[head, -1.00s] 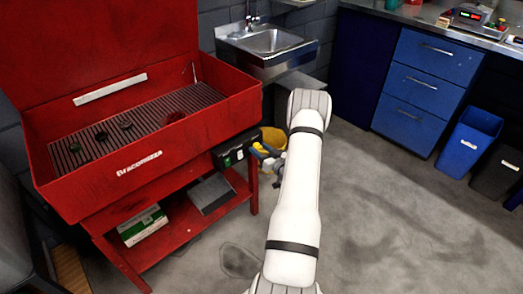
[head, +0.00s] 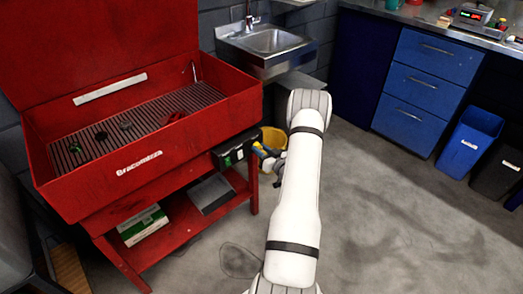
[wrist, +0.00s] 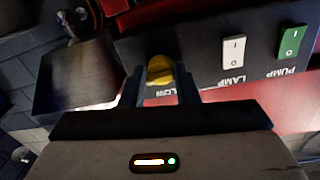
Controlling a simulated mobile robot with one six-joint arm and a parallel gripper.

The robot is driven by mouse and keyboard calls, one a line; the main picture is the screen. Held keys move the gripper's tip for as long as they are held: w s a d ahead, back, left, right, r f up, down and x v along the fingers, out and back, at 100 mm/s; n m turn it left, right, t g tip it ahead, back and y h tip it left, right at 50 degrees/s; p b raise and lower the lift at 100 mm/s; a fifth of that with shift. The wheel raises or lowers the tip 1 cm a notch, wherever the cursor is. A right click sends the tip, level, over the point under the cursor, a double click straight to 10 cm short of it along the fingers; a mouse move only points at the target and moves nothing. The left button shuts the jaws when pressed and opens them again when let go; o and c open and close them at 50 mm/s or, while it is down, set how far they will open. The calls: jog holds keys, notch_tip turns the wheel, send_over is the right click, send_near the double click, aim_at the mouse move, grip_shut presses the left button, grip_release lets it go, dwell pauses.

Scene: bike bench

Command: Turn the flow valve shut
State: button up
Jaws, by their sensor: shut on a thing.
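The flow valve is a yellow knob (wrist: 159,69) on the dark control box (wrist: 203,50), in the middle of the wrist view. The lettering beside it is partly covered, with "LOW" readable. My gripper (wrist: 160,84) is shut on the knob, one dark finger on each side. In the head view my gripper (head: 268,158) is at the right end of the control box (head: 232,152), mostly small and partly hidden by my arm. The exact angle of the knob is hard to tell.
A white lamp switch (wrist: 233,52) and a green pump switch (wrist: 289,42) sit right of the knob. The red parts washer (head: 210,126) stands left of my arm. A yellow bucket (head: 299,121) is behind the gripper. Open floor (head: 390,220) lies to the right.

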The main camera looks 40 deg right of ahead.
jog(key=shift+f, duration=0.15)
jog(key=n+b, duration=0.8)
jog(key=b, duration=0.3)
jog(key=n+b, duration=0.9)
jog(key=b, duration=0.3)
jog(key=shift+f+t+y, duration=0.2)
jog(key=shift+t+y, duration=0.1)
jog(key=shift+y, duration=0.1)
jog(key=shift+r+n+b, duration=0.1)
jog(key=shift+n+b, duration=0.3)
jog(key=o, duration=0.9)
jog(key=shift+r, duration=0.1)
jog(key=shift+o, duration=0.2)
